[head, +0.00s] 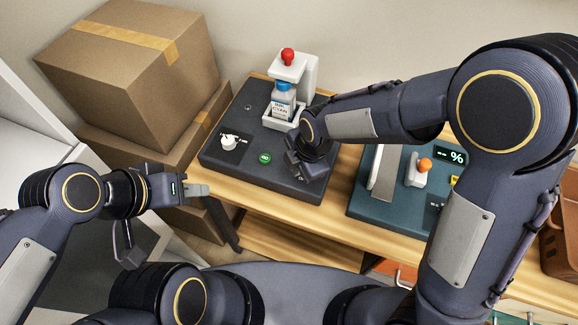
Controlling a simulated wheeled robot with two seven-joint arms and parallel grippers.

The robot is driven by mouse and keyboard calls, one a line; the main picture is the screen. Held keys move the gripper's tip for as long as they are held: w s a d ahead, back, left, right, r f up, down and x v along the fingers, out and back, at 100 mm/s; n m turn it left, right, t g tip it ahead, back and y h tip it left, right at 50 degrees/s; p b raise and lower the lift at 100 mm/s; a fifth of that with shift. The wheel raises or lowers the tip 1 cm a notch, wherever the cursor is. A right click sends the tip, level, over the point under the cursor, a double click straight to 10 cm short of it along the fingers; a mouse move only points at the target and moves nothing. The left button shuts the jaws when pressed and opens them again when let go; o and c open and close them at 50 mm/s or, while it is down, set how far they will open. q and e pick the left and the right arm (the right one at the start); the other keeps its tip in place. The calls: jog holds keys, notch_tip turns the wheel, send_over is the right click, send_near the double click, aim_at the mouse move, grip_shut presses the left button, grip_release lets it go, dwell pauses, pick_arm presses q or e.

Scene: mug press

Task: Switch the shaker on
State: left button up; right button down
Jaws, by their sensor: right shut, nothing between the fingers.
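The shaker is a dark box-shaped unit (235,115) on the wooden table. A bottle with a blue cap (283,100) stands in its white holder (291,67), under a red knob (288,56). A white rotary dial (229,142) and a green button (264,158) are on the unit's top, toward the front. My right gripper (302,176) is shut and empty, pointing down over the right part of the unit, right of the green button. Its fingertips are partly hidden, so contact is unclear. My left gripper (204,190) is off the table's left front edge, apart from the shaker; its finger gap is unclear.
Cardboard boxes (130,58) are stacked left of the table. A teal device (388,208) with an orange-topped lever (421,167) and a percent display (450,156) stands to the right, partly behind my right arm. A narrow strip of bare table (341,190) lies between the devices.

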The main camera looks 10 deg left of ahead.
jog(key=shift+w+d, duration=0.1)
jog(key=shift+d, duration=0.05)
jog(key=shift+w+d+r+g, duration=0.2)
jog(key=shift+w+g, duration=0.2)
jog(key=shift+g, duration=0.4)
dwell(0.4)
jog(key=shift+w+r+g+y+p, duration=0.1)
jog(key=shift+w+g+y+p, duration=0.25)
jog(key=shift+g, duration=0.35)
jog(key=shift+w+d+m+g+y, duration=0.15)
jog(key=shift+w+m+g+y, duration=0.3)
jog(key=shift+g, duration=0.55)
jog(key=shift+s, duration=0.1)
